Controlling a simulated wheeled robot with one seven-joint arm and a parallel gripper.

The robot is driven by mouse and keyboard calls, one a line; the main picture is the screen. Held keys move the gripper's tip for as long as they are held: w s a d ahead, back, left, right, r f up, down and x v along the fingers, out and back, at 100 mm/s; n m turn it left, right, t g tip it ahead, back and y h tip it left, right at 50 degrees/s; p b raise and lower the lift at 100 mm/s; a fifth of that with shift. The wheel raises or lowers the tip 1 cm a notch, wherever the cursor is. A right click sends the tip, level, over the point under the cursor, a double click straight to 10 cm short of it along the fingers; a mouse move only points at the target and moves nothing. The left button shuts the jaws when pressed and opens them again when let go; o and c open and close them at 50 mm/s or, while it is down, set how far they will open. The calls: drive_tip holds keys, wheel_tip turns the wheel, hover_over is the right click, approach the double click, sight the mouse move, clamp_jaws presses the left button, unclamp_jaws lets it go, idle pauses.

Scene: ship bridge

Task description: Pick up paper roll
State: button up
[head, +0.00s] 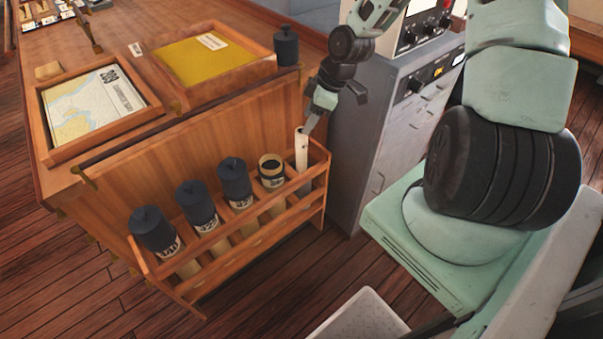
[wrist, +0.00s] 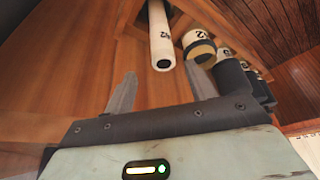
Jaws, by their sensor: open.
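A slim white paper roll (head: 301,150) stands upright in the last slot, at the right end of the wooden rack on the desk's side. In the wrist view the paper roll (wrist: 161,38) has its dark hollow end facing me, just beyond and between my fingertips. My gripper (head: 310,124) is above the roll's top end in the head view, close to it. In the wrist view my gripper (wrist: 161,80) has its two fingers spread wide with nothing between them. The lower part of the roll is hidden by the rack.
The wooden rack (head: 240,250) holds several dark-capped tubes (head: 234,180) and an uncapped one (head: 272,170) beside the roll. A grey cabinet (head: 375,150) stands close on the right. A lidded dark canister (head: 286,46) and chart trays are on the desk (head: 120,40).

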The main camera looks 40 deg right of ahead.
sight(300, 142)
drive_tip(key=x, duration=0.4)
drive_tip(key=shift+s, duration=0.1)
drive_tip(key=shift+s+x, duration=0.2)
drive_tip(key=shift+x, duration=1.05)
drive_tip(key=shift+s+x, duration=0.25)
drive_tip(key=shift+x, duration=1)
drive_tip(key=shift+d+f, duration=0.1)
drive_tip(key=shift+f, duration=0.05)
clamp_jaws()
